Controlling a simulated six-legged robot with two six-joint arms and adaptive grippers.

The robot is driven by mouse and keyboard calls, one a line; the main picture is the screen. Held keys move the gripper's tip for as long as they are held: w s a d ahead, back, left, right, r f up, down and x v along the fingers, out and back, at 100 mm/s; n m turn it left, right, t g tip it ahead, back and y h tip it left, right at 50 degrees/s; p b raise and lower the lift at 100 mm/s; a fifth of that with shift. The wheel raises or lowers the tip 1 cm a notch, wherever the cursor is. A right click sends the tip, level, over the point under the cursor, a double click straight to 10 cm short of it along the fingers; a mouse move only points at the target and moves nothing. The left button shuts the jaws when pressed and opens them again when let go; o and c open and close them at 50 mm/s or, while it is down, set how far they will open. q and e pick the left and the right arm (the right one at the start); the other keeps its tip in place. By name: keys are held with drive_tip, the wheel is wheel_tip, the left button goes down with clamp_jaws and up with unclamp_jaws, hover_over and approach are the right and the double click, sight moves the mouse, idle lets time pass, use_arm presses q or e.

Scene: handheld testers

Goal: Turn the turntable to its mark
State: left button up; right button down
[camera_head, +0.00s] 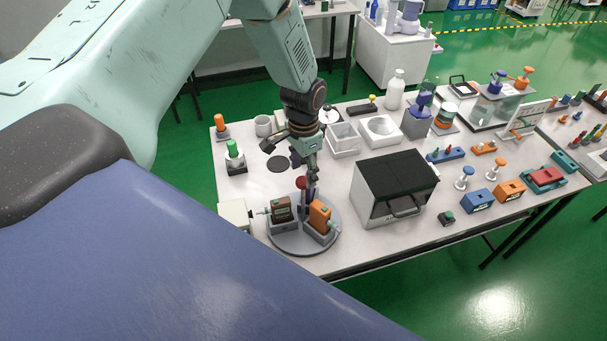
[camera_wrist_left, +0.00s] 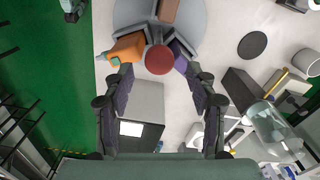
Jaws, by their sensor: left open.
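The turntable (camera_head: 286,244) is a grey disc near the table's front left edge, also at the top of the left wrist view (camera_wrist_left: 197,18). It carries a brown handheld device (camera_head: 281,208) and an orange one (camera_head: 319,216) in grey holders. A red round knob (camera_head: 301,183) rises from its middle, and it shows in the left wrist view (camera_wrist_left: 159,60) just beyond the fingertips. A purple piece is beside the knob. My left gripper (camera_head: 292,157) is open above and behind the knob, with nothing between its fingers (camera_wrist_left: 160,85). I cannot make out the mark. My right gripper is not in view.
A beige box (camera_head: 235,214) stands close to the turntable's left. A silver and black oven-like box (camera_head: 388,190) stands to its right. A dark disc (camera_head: 278,163), a white mug (camera_head: 264,126) and white trays (camera_head: 344,138) lie behind. Many small devices fill the table's right side.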

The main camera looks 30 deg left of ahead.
use_arm(q)
drive_tip(key=shift+s+f, duration=0.15)
drive_tip(key=shift+f, duration=1.1)
drive_tip(key=shift+c, duration=0.2)
clamp_jaws()
